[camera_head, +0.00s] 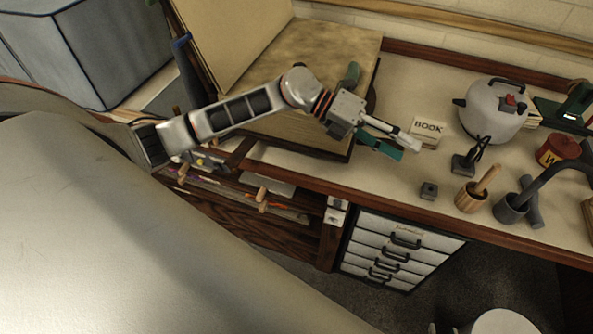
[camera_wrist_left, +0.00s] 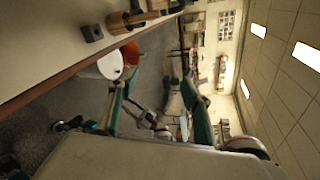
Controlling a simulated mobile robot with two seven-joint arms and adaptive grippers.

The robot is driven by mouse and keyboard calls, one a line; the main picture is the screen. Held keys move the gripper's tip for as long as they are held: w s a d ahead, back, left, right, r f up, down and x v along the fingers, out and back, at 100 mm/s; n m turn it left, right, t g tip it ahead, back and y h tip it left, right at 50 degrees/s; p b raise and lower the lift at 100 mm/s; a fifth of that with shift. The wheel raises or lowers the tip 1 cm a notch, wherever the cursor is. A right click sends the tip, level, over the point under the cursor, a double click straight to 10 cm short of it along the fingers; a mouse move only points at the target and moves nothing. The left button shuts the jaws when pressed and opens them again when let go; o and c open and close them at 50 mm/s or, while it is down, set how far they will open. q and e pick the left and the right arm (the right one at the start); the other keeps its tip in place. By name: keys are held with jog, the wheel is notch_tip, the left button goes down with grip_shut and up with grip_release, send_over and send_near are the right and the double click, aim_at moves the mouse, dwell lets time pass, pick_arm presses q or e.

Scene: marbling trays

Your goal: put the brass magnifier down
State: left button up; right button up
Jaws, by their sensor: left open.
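My left gripper (camera_head: 405,147) reaches over the worktable near the cream block marked BOOK (camera_head: 428,130). Its fingers are apart, and nothing shows between them. In the left wrist view its two green fingers stand wide apart, with the gap between them (camera_wrist_left: 158,108) empty. I cannot make out a brass magnifier in either view. A small dark item with a thin upright loop (camera_head: 468,162) stands on the table right of the gripper; I cannot tell what it is. My right gripper is not seen.
A large open book or board (camera_head: 300,65) lies left on the worktable (camera_head: 405,82). A grey kettle (camera_head: 490,112), wooden mortar (camera_head: 470,198), small dark block (camera_head: 429,190) and red tin (camera_head: 558,150) stand at the right. White drawers (camera_head: 400,250) are below. Bare tabletop lies around the gripper's tips.

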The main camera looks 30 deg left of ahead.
pick_arm(q)
jog(key=s+a+f+n+t+y, duration=0.25)
jog(key=f+n+t, duration=0.45)
jog(key=n, duration=0.6)
jog(key=s+a+f+n+t+y, duration=0.2)
jog(key=a+f+n+t+y, duration=0.35)
jog(key=n, duration=0.75)
jog(key=s+a+f+n+g+y, duration=0.2)
jog(key=s+f+n, duration=0.2)
jog(key=s+f, duration=0.3)
jog(key=s+a+f+n+g+y, duration=0.2)
jog(key=s+f+n, duration=0.2)
jog(key=s+f, duration=0.4)
notch_tip(320, 180, down, 3)
jog(key=shift+s+a+f, duration=0.2)
jog(key=shift+s+a, duration=0.1)
jog(key=shift+a, duration=0.1)
